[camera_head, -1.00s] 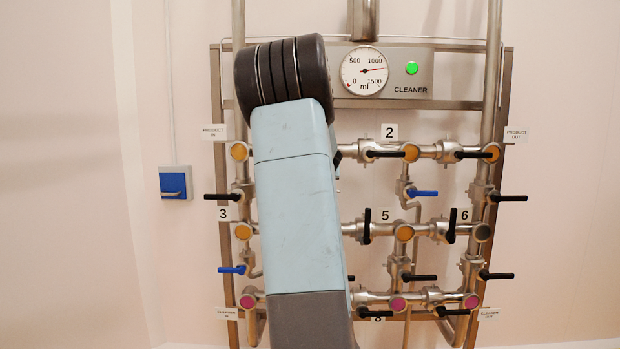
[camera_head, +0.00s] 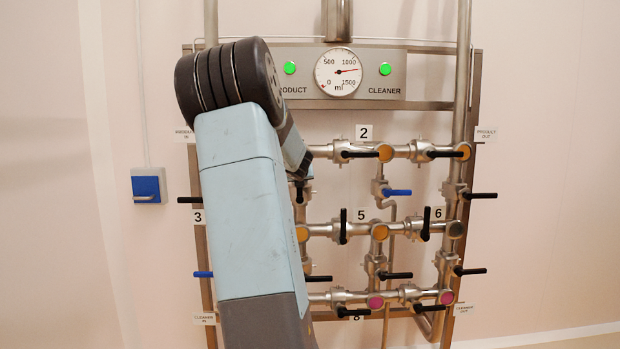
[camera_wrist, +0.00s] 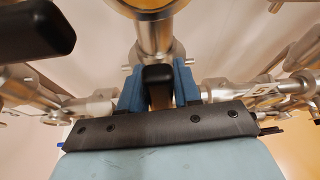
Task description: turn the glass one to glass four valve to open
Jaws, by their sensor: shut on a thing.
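My gripper (camera_wrist: 158,88) shows in the wrist view, its two blue fingers closed on either side of a black valve handle (camera_wrist: 157,74). The handle sits in front of a steel pipe joint and its end points towards the camera. In the head view my arm hides most of the gripper. A black handle (camera_head: 299,192) hangs down just right of my arm, on the pipework between the upper and middle rows. I cannot tell which numbered glass each end of this pipe belongs to, as the labels there are hidden.
Other black handles stand close by, such as the upright ones beside labels 5 (camera_head: 343,226) and 6 (camera_head: 425,223). A blue handle (camera_head: 397,192) lies level to the right. A round gauge (camera_head: 338,72) sits above between two green lights. A dark handle (camera_wrist: 35,28) looms in the wrist view's upper left.

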